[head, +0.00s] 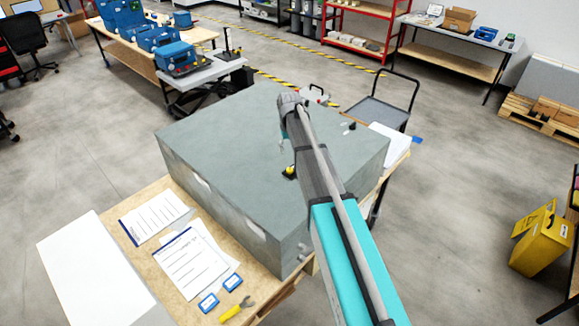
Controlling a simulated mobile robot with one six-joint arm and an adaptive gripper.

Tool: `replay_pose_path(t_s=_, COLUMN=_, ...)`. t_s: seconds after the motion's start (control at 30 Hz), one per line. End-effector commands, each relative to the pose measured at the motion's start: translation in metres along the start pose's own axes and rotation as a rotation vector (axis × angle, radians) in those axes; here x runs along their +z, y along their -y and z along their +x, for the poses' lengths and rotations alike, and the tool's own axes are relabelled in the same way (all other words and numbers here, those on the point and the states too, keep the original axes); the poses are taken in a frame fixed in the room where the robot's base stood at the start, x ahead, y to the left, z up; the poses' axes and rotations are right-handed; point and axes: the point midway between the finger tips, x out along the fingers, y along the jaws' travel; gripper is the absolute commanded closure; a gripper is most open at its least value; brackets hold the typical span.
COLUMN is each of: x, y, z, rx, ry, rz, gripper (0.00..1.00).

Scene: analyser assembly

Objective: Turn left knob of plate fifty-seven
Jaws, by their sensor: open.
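A large grey block-like plate (215,135) sits on a wooden bench in the head view. I cannot read a number on it, so I cannot tell whether it is plate fifty-seven. A small yellow and black part (289,172) is on its top, partly behind my arm. Small pale fittings (303,250) show low at its near right corner, too small to identify as knobs. My arm reaches over the plate from the lower right.
Papers (190,262), two blue-edged tags (208,303) and a yellow-handled tool (236,310) lie on the bench's near side. A black and white item (349,127) is near the plate's right edge. A cart (378,112) stands behind. Most of the plate's top is clear.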

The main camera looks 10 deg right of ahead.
Motion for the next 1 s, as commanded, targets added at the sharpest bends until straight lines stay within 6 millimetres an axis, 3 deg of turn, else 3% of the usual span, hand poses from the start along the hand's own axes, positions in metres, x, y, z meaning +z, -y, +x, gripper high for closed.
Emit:
replay_pose_path(t_s=0.6, x=0.0, y=0.0, z=-0.029, rx=0.0, ry=0.0, rz=-0.833, gripper=0.29)
replay_pose_path(t_s=0.8, x=0.0, y=0.0, z=-0.032, rx=0.0, ry=0.0, rz=-0.97, gripper=0.29)
replay_pose_path(t_s=1.0, x=0.0, y=0.0, z=-0.032, rx=0.0, ry=0.0, rz=-0.997, gripper=0.29)
